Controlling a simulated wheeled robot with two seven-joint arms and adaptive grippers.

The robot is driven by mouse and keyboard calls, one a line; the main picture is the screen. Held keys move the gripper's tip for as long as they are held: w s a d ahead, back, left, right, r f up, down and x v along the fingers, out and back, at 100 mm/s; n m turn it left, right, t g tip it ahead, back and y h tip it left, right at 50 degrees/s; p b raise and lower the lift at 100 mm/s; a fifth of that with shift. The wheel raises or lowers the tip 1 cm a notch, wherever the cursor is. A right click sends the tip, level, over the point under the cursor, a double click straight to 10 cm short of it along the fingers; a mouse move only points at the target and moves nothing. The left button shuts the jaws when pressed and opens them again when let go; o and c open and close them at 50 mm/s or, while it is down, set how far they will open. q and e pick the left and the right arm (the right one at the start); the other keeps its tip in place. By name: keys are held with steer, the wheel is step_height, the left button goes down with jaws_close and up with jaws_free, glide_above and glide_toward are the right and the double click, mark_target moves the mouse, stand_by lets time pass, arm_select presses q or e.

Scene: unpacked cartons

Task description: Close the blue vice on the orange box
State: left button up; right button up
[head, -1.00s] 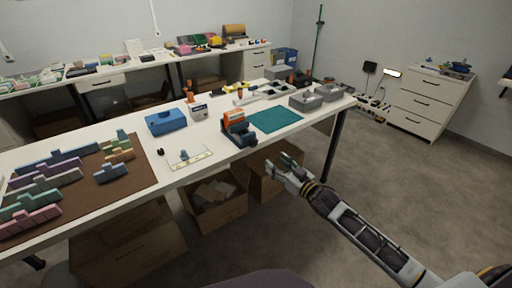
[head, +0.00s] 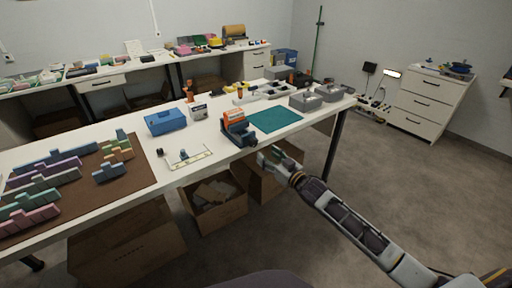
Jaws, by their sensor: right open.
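The blue vice (head: 243,136) stands near the front edge of the white table, left of a teal mat. The orange box (head: 234,115) stands upright in the vice, between its jaws; I cannot tell whether both jaws touch it. My right gripper (head: 269,158) is open and empty, in front of the table edge, a little below and to the right of the vice. It appears apart from the vice. My left gripper is not in view.
The teal mat (head: 274,119) lies right of the vice, with grey bins (head: 305,100) beyond it. A blue case (head: 166,121) and a small white frame (head: 190,157) are to the left. Open cartons (head: 217,203) stand under the table's front edge.

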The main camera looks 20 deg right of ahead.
mark_target(255, 144)
steer(key=x, duration=0.4)
steer(key=shift+b, duration=0.35)
steer(key=shift+w+a, duration=0.2)
steer(key=shift+w, duration=0.35)
steer(key=shift+x, duration=0.95)
steer(key=shift+w+a+b, duration=0.1)
steer(key=shift+w+b, duration=0.25)
steer(key=shift+w, duration=0.05)
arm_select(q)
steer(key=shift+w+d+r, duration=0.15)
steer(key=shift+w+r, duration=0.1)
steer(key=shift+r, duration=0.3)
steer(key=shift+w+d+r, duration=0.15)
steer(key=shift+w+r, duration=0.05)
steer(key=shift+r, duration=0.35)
arm_select(e)
steer(key=shift+w+a, duration=0.15)
steer(key=shift+w, duration=0.1)
steer(key=c, duration=1)
